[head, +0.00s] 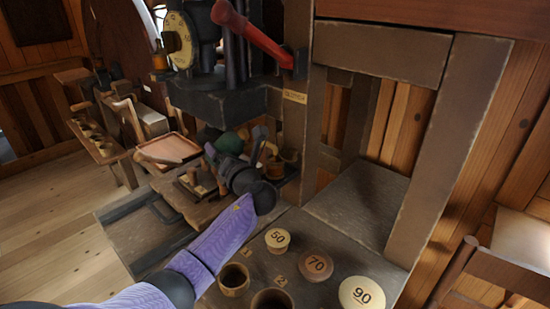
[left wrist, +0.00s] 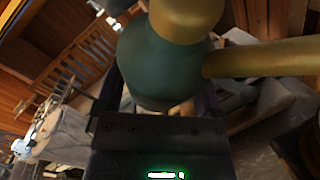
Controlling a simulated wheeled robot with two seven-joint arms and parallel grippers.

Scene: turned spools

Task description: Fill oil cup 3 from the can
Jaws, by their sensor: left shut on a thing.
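My left gripper (head: 236,158) is shut on the oil can (head: 230,143), whose green body shows between its dark fingers in the head view. In the left wrist view the can (left wrist: 165,68) has a round green body, a brass top and a brass tube running right. Its tip is out of that frame. Small brass-coloured cups (head: 289,156) stand just right of the gripper by the machine post, partly hidden. I cannot read a number 3 on any of them. My right gripper is in neither view.
The dark bench holds round discs marked 50 (head: 277,239), 70 (head: 316,265) and 90 (head: 361,293), and two open round cups (head: 234,279) near labels 1 and 2. A machine with a red lever (head: 250,34) stands behind. A wooden chair (head: 485,275) is at right.

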